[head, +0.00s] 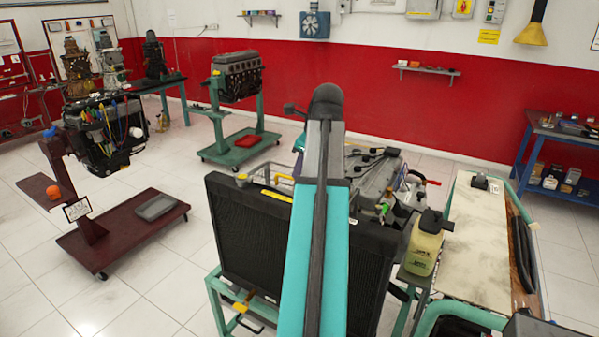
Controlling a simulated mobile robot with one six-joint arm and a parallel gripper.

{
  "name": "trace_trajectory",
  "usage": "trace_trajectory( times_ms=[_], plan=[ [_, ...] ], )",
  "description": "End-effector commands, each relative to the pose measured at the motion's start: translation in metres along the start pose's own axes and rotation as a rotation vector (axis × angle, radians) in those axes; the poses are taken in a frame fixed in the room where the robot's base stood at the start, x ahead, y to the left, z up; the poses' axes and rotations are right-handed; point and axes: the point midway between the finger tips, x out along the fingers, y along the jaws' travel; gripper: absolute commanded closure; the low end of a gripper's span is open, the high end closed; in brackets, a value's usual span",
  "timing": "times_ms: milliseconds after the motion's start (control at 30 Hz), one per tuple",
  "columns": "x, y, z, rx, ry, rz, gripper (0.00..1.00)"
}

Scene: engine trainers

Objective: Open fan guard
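A black radiator (240,235) stands upright on a teal engine stand (216,300) in the near middle. A grey engine (375,180) shows behind it. I cannot make out a fan guard; the area behind the radiator is partly hidden by the radiator and by my teal and dark arm, which rises through the middle of the view. My gripper is not visible in this view.
A yellowish fluid container (425,245) stands right of the radiator, beside a pale-topped bench (475,240). A maroon wheeled stand (125,235) is at left. A blue table (560,155) is far right. Tiled floor (170,290) is clear between the maroon stand and the radiator.

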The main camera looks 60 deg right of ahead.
Motion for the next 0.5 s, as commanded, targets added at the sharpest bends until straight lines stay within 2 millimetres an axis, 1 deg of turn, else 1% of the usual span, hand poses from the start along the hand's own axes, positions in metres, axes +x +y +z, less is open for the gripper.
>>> trace_trajectory(
  times_ms=[100,300,500],
  plan=[
    [0.012,0.001,0.000,0.000,0.000,0.001,0.72],
    [0.027,0.000,0.000,0.000,0.000,0.001,0.72],
    [0.034,0.000,0.000,0.000,0.000,0.000,0.72]
  ],
)
